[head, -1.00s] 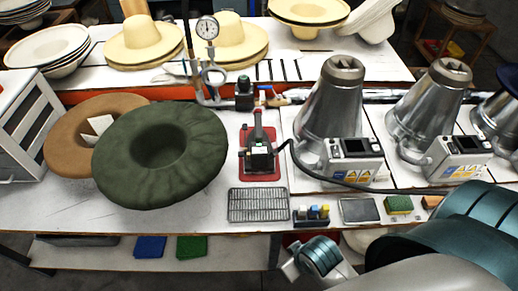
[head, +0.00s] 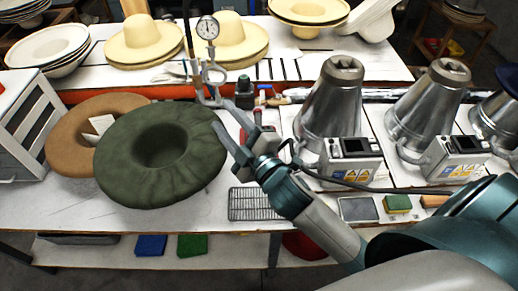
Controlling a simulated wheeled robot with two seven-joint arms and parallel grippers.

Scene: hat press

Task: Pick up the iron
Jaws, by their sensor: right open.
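The iron is almost wholly hidden behind my right gripper and wrist; only bits of red (head: 242,135) from it or its red pad show beside the fingers. My right gripper (head: 237,121) reaches in from the lower right, over the iron's place. Its two fingers are spread apart, pointing away from me and to the left, with nothing seen between them. Whether they touch the iron cannot be told. My left gripper is not in view.
A green felt hat (head: 160,155) lies just left of the gripper, with a brown hat (head: 70,135) behind it. A wire rack (head: 245,205) lies in front. Metal cones (head: 330,105) and control boxes (head: 350,160) stand right, with a dark hose. A gauge (head: 208,28) stands behind.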

